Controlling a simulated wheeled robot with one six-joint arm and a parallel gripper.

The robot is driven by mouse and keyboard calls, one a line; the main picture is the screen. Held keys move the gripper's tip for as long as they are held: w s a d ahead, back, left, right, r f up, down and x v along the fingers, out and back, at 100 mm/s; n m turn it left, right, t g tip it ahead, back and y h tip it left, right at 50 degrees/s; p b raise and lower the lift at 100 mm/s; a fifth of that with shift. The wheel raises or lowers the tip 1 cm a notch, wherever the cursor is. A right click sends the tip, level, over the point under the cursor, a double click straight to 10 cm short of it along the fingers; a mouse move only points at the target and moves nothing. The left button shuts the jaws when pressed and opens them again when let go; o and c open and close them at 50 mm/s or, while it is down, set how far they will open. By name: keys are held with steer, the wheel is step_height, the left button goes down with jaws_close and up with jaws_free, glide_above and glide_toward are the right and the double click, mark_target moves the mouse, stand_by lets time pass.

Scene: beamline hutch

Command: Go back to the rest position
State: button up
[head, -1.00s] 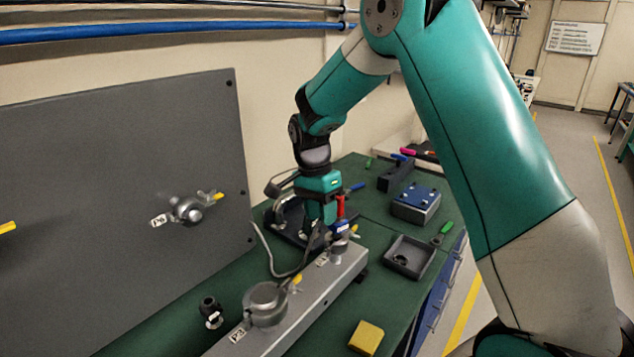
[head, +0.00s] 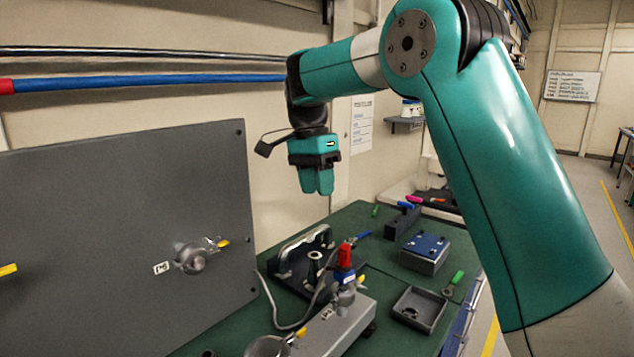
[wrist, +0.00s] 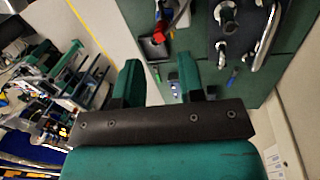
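My gripper (head: 317,188) hangs in the air above the back of the green bench, fingers pointing down. In the wrist view, its two fingers (wrist: 159,72) stand apart with nothing between them, so it is open and empty. Below it, a fitting with a red top and blue body (head: 345,262) stands upright on the grey metal block (head: 348,318). My gripper is well clear of it.
A grey upright panel (head: 110,230) with a valve (head: 195,257) stands at left. The bench holds a black fixture (head: 300,262), a blue-topped box (head: 426,250), a grey tray (head: 418,310) and a green-handled tool (head: 455,280). Pipes (head: 150,80) run along the wall.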

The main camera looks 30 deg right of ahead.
stand_by(0.4)
steer(key=s+a+f+n+y+b, duration=0.1)
steer(key=s+a+f+n, duration=0.1)
steer(key=s+a+n, duration=0.3)
steer(key=s+a+f+n+t+y, duration=0.1)
steer(key=s+a+n, duration=0.5)
steer(key=s, duration=0.8)
steer(key=s+a+f+n+t+y+b, duration=0.1)
steer(key=s+a+f+n, duration=0.4)
steer(key=s+n, duration=0.5)
steer(key=shift+a+f+n+y+b, duration=0.15)
steer(key=shift+n+y+b, duration=0.25)
steer(key=shift+y, duration=0.5)
steer(key=shift+s, duration=0.15)
